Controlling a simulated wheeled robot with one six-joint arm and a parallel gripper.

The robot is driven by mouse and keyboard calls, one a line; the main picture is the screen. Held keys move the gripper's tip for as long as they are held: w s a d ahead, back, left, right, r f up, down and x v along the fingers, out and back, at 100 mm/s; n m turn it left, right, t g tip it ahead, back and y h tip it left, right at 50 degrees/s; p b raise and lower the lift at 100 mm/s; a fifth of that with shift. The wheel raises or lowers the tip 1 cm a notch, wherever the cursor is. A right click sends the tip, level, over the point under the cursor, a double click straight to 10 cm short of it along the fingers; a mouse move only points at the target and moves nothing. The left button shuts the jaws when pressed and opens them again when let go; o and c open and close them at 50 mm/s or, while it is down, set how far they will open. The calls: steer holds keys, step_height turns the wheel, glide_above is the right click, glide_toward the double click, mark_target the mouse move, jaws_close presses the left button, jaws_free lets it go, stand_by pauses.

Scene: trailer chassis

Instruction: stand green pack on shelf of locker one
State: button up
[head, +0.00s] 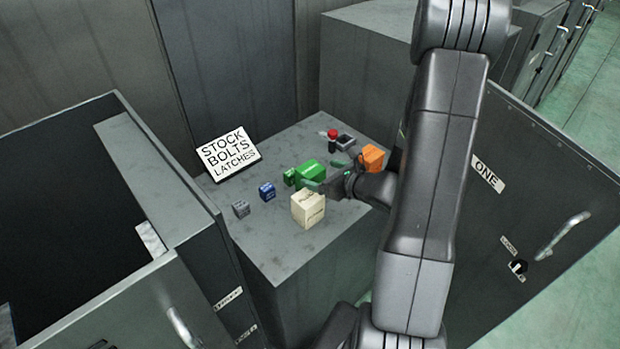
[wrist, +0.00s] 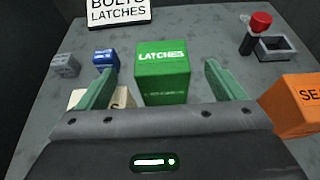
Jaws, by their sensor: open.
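The green pack (head: 309,171), labelled LATCHES, stands on the grey table among other packs. In the wrist view the green pack (wrist: 162,72) stands ahead, between the lines of the two fingers. My gripper (head: 327,175) is open and empty just beside it; in the wrist view its green fingertips (wrist: 157,85) are spread wider than the pack. Locker one shows at the right by its door (head: 500,225), marked ONE, with a handle and a dark knob. The shelf of locker one is not clearly visible.
A cream box (head: 308,209), blue pack (head: 267,192), grey pack (head: 241,209) and orange pack (head: 372,157) stand nearby. A red-topped item (head: 332,138) and small tray (head: 345,142) lie behind. A sign (head: 228,154) stands at the back left. An open locker (head: 165,190) is at the left.

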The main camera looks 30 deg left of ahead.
mark_target(311, 168)
steer(key=shift+p+x, duration=0.35)
steer(key=shift+x, duration=1.5)
steer(key=shift+w+r, duration=0.1)
steer(key=shift+c, duration=0.4)
steer(key=c, duration=1.4)
steer(key=shift+c, duration=1.1)
steer(key=shift+r, duration=0.1)
